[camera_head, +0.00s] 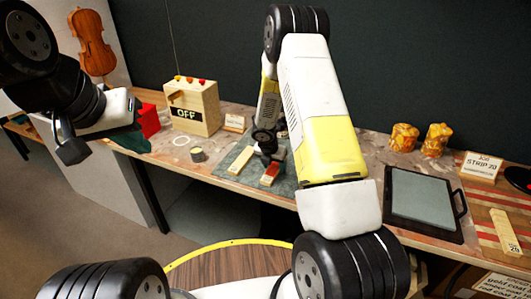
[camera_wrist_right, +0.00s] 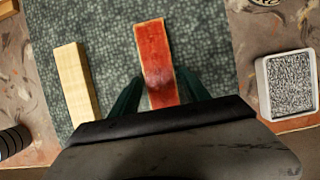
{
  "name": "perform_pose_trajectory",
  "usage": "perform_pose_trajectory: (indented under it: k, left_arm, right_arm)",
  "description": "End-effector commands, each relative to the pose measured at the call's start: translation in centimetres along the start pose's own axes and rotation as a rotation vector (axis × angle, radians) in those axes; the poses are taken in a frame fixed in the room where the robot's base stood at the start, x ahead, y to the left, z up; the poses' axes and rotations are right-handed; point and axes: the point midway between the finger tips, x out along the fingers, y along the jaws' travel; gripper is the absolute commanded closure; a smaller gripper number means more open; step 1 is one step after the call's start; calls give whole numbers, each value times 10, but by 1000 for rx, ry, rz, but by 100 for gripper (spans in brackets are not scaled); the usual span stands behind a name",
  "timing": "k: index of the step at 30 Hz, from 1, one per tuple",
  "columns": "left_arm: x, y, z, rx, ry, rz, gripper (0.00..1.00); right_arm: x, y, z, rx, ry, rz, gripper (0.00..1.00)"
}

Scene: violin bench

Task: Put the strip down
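A wooden strip with a red top (camera_head: 270,174) lies on a grey-green mat (camera_head: 284,185). In the right wrist view the red-topped strip (camera_wrist_right: 156,60) runs up between my right gripper's two green fingers (camera_wrist_right: 160,92). My left gripper (camera_head: 102,150) is open and empty, away from the strips.
A wooden box marked OFF (camera_head: 193,106) and a small round tin (camera_head: 197,154) stand left of the mat. A grey-filled tray (camera_wrist_right: 288,84) is right of it in the wrist view. A dark tray (camera_head: 422,198) and a striped board (camera_head: 482,207) with a labelled strip (camera_head: 505,232) lie right.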

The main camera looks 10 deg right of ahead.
Motion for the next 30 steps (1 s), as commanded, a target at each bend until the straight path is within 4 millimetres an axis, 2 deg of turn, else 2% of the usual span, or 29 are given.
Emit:
perform_pose_trajectory:
  k: [10,14,24,30]
  left_arm:
    - [0,0,0,0,0,0,100]
    - [0,0,0,0,0,0,100]
    - [0,0,0,0,0,0,100]
    - [0,0,0,0,0,0,100]
  right_arm:
    - [-1,0,0,1,0,0,38]
    - [-11,0,2,3,-1,1,38]
    - [-80,0,2,4,-1,2,38]
    - [-111,0,1,3,0,1,38]
